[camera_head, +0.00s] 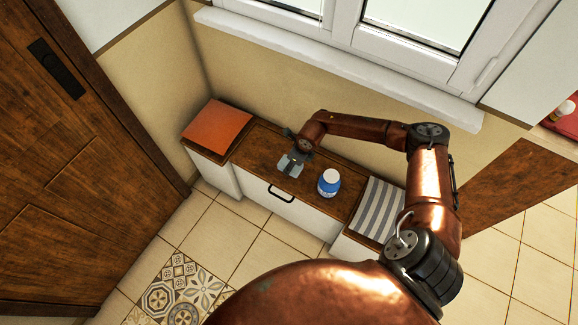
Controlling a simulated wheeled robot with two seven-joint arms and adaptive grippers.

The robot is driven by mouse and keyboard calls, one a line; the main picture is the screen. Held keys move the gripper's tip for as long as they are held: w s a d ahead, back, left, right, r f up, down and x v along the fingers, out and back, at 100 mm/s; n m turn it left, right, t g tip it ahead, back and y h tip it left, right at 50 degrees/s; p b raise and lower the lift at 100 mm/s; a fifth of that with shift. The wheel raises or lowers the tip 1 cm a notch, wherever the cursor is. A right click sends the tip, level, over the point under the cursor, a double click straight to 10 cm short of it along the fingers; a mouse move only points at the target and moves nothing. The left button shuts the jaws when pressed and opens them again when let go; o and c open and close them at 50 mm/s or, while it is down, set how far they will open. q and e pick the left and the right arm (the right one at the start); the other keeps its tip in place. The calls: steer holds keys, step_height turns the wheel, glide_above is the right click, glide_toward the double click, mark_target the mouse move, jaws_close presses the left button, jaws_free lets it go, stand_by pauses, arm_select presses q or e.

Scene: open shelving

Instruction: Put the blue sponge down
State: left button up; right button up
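My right arm comes in from the lower right and bends across to the low wooden-topped bench (258,153). My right gripper (292,156) is low over the bench top, pointing down. A small pale blue-grey patch (289,168) at its fingertips looks like the sponge, mostly hidden by the gripper. The view is too small to tell whether the fingers are closed on it, or whether it touches the bench top. My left gripper is not in view.
An orange cushion (217,127) lies at the left end, a striped cushion (378,208) at the right. Wall and window sill (340,66) are behind. Bench top left of the gripper is clear.

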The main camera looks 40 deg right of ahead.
steer(key=shift+w+d+f, duration=0.1)
steer(key=shift+w+f, duration=0.15)
steer(key=shift+f, duration=0.05)
steer(key=f, duration=0.1)
steer(key=f+b, duration=0.1)
steer(key=shift+w+d+f, duration=0.3)
steer(key=shift+f, duration=0.1)
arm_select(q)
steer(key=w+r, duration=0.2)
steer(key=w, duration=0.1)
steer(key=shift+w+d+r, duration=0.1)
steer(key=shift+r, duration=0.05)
arm_select(e)
steer(key=shift+f, duration=0.35)
steer(key=o, duration=1)
steer(key=shift+f, duration=0.1)
